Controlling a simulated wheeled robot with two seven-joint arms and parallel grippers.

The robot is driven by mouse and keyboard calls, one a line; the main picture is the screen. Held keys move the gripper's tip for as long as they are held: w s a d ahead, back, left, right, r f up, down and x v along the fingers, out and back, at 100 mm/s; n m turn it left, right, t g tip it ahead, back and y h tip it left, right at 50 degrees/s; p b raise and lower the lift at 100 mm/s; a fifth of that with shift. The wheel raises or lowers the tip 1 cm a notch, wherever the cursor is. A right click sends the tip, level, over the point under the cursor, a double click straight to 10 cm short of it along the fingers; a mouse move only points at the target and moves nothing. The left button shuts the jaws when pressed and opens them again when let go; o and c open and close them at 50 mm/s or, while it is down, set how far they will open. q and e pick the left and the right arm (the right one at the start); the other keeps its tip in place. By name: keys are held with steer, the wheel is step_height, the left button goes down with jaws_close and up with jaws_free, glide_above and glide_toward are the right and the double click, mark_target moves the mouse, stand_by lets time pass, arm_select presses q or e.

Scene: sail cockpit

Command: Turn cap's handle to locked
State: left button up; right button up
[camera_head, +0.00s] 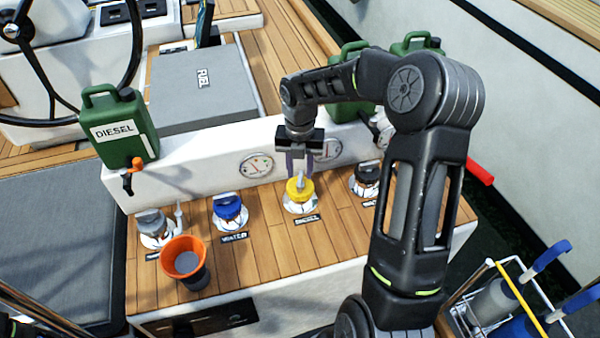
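The yellow cap (299,192) sits in a white round fitting on the wooden deck, behind the label DIESEL. A small grey handle stands up from its top. My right gripper (301,172) points down just above this cap, its two fingers apart on either side of the handle's upper end. I cannot tell whether they touch the handle. A blue cap (230,207) labelled WATER, a grey cap (151,222) and a black cap (368,174) sit in similar fittings.
A rack of blue-handled tools (515,300) is at lower right. My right arm covers the deck's right side.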

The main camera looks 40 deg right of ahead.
steer(key=shift+f, duration=1.15)
jaws_close()
